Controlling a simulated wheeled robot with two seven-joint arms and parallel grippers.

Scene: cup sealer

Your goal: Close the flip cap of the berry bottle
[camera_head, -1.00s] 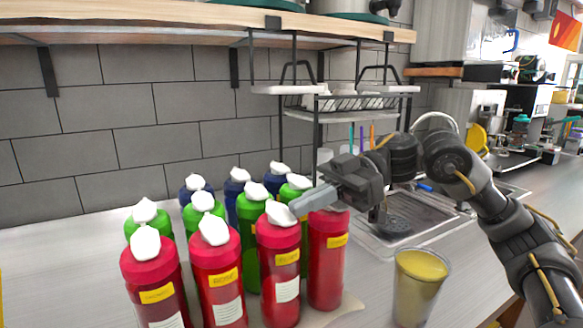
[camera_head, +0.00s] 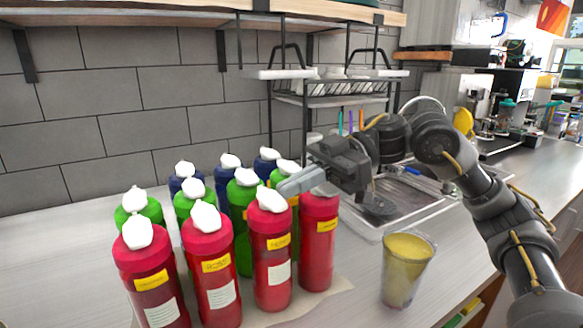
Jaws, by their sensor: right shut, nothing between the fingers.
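Several red bottles with white caps stand in the front row. They carry yellow labels that are too small to read, so I cannot tell which is the berry bottle. The red bottle (camera_head: 270,262) third from the left has its white cap (camera_head: 271,200) just below and left of my right gripper's fingertips. My right gripper (camera_head: 284,189) is shut and empty. The rightmost red bottle (camera_head: 318,250) stands under the gripper, which hides part of its top. Other red bottles (camera_head: 212,265) (camera_head: 152,282) stand to the left. My left gripper is not in view.
Green bottles (camera_head: 243,200) and blue bottles (camera_head: 229,178) stand close behind the red ones. A clear cup with yellow-brown contents (camera_head: 405,272) stands at the right. A sink (camera_head: 420,200) and a dish rack (camera_head: 335,95) are behind. The counter at left is clear.

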